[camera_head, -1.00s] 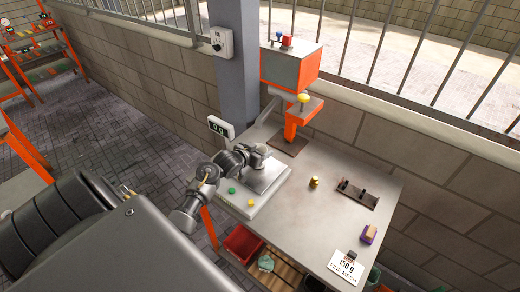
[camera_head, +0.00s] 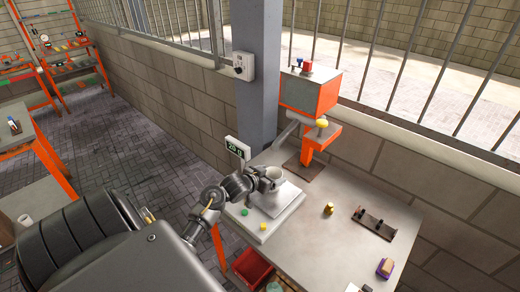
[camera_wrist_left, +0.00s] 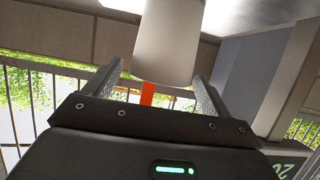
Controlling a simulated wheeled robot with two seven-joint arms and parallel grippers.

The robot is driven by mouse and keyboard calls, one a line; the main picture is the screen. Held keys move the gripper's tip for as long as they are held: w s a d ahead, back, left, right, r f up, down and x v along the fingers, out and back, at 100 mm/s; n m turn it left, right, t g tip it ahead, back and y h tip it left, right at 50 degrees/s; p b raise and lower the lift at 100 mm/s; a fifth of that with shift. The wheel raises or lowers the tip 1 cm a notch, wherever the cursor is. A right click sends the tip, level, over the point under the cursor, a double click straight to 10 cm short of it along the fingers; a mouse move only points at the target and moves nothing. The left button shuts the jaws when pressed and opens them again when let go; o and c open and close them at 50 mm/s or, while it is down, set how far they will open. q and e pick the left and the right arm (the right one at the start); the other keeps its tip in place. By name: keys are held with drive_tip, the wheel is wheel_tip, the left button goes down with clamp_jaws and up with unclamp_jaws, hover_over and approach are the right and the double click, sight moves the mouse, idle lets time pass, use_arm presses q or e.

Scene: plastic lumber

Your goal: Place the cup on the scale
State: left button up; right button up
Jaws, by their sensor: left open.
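The pale grey cup (camera_head: 276,173) appears upright at the back of the scale's metal plate (camera_head: 279,200); its base is partly hidden by my gripper. The scale's white body (camera_head: 258,224) has a green and a yellow button. Its display (camera_head: 236,149) is lit and seems to read 20-something, too small to be sure. My left gripper (camera_head: 268,180) is at the cup. In the left wrist view its open fingers stand either side of the cup (camera_wrist_left: 168,45). My right gripper is not in view.
A small brass weight (camera_head: 328,209) and a dark rack (camera_head: 375,223) stand on the grey table (camera_head: 300,245), right of the scale. An orange machine (camera_head: 310,95) and a grey post (camera_head: 258,70) rise behind. A red bin (camera_head: 252,268) is below the table's front edge.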

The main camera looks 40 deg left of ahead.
use_arm(q)
drive_tip(key=v, duration=0.8)
drive_tip(key=shift+s+r+b, duration=0.15)
drive_tip(key=shift+s+b, duration=0.15)
drive_tip(key=shift+b, duration=0.1)
